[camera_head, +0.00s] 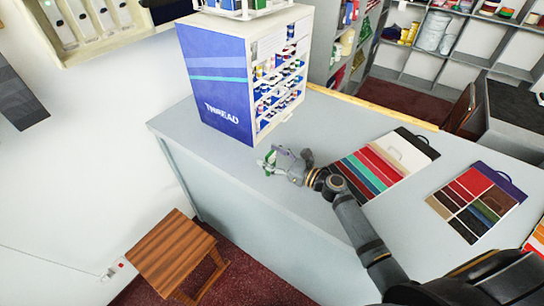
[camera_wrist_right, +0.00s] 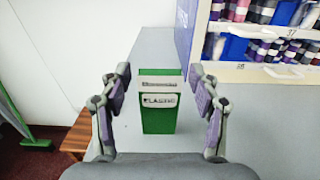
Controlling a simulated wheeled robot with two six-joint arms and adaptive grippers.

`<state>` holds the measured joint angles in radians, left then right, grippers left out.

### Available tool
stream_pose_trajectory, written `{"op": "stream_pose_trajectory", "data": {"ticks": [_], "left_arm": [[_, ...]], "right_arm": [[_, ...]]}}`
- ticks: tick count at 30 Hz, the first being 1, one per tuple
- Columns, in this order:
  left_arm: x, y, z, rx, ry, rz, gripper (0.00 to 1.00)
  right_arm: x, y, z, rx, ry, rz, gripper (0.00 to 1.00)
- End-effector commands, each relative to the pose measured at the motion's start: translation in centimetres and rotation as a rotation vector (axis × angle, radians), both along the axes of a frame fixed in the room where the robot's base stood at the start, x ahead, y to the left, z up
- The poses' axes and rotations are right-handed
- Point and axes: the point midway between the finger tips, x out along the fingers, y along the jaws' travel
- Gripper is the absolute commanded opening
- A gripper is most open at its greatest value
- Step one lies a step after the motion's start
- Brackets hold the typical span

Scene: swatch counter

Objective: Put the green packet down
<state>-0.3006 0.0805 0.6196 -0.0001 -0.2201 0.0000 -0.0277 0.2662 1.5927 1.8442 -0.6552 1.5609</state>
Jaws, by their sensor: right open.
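The green packet (camera_wrist_right: 159,116), with a pale label reading "ELASTIC", stands on the grey counter (camera_wrist_right: 150,55) in the right wrist view. My right gripper (camera_wrist_right: 160,100) is open, with one finger on each side of the packet and a visible gap to both. In the head view the packet (camera_head: 270,159) is a small green and white shape at the fingertips of my right gripper (camera_head: 275,160), near the counter's left part. The packet's lower end is hard to make out there. My left gripper is not in view.
A blue and white thread cabinet (camera_head: 225,85) stands on the counter just behind the gripper. Swatch boards (camera_head: 375,170) and (camera_head: 475,203) lie to the right. A wooden stool (camera_head: 172,250) is on the floor below the counter's left edge.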

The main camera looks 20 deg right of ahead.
Motion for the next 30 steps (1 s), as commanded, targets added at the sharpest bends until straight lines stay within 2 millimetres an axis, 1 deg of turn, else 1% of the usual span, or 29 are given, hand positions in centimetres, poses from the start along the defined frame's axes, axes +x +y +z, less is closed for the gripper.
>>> {"op": "stream_pose_trajectory", "data": {"ticks": [2, 5, 8, 9, 13, 17, 18, 24, 30], "left_arm": [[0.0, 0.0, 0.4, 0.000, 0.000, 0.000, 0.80], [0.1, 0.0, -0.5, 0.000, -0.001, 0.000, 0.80], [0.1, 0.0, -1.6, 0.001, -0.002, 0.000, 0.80], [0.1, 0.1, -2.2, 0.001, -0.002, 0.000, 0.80], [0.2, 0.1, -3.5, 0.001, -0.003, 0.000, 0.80], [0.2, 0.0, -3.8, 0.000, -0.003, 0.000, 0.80], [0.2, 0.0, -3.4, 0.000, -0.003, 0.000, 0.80], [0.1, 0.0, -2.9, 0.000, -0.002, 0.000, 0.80], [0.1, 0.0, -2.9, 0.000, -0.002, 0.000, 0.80]], "right_arm": [[0.0, 0.0, 0.4, 0.000, 0.000, 0.000, 0.62], [-1.0, -0.8, -0.2, -0.005, 0.001, -0.001, 0.62], [-2.8, -2.2, -0.6, -0.008, 0.004, 0.002, 0.62], [-3.7, -2.8, -0.7, -0.010, 0.003, 0.004, 0.62], [-6.2, -4.6, -0.6, -0.008, 0.007, 0.007, 0.62], [-7.7, -5.8, -0.2, -0.008, 0.005, 0.005, 0.62], [-8.1, -6.1, 0.1, -0.005, 0.006, 0.004, 0.62], [-9.2, -7.1, 0.3, -0.003, 0.002, 0.002, 0.62], [-9.5, -7.4, 0.3, -0.001, 0.000, 0.000, 0.62]]}}
